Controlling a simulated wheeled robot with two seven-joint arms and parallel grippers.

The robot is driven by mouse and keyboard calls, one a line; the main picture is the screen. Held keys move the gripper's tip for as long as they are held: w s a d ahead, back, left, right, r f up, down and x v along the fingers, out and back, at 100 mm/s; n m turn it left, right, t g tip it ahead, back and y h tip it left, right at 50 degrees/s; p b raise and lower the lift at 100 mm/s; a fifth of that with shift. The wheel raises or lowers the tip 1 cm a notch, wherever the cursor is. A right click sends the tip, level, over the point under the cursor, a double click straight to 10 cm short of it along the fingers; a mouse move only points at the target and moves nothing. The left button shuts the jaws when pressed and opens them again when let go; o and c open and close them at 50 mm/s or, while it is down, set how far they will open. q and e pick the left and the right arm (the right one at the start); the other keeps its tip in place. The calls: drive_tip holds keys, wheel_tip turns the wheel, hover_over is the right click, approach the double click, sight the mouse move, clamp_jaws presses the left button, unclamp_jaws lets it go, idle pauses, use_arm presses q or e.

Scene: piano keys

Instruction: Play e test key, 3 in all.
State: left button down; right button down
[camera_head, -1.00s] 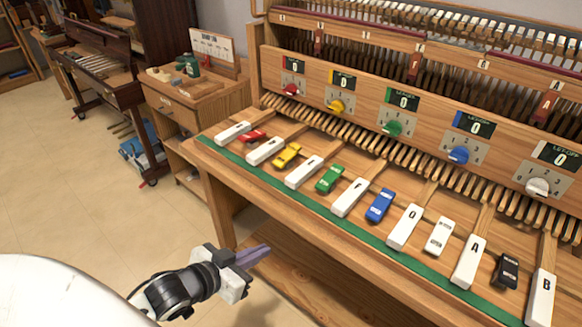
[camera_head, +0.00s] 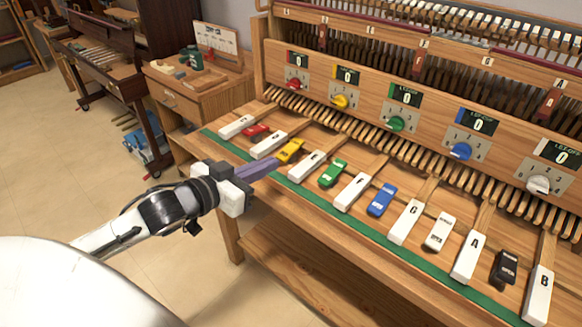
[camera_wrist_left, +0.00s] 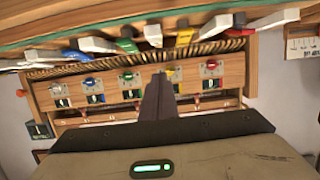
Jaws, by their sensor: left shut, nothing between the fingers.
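The E key (camera_head: 307,167) is the third white key from the left in the head view, between the yellow block and the green block. Its letter is hard to read. In the wrist view, which is upside down, a white key (camera_wrist_left: 153,35) shows between the green and yellow blocks. My left gripper (camera_head: 272,164) is shut and empty. Its purple fingers point over the green front strip of the keyboard, left of the E key and near the front of the second white key. The fingers also show in the wrist view (camera_wrist_left: 158,95). My right gripper is out of view.
A yellow block (camera_head: 290,151) and a green block (camera_head: 333,173) flank the E key. Other white keys and coloured blocks line the wooden bench. Behind them a panel carries knobs and displays reading 0, such as the yellow knob (camera_head: 340,102). A cabinet (camera_head: 190,95) stands at left.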

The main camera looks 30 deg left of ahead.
use_arm(q)
hover_over(291, 174)
drive_tip(key=f, duration=0.2)
wheel_tip(291, 174, down, 3)
drive_tip(key=shift+f, duration=0.6)
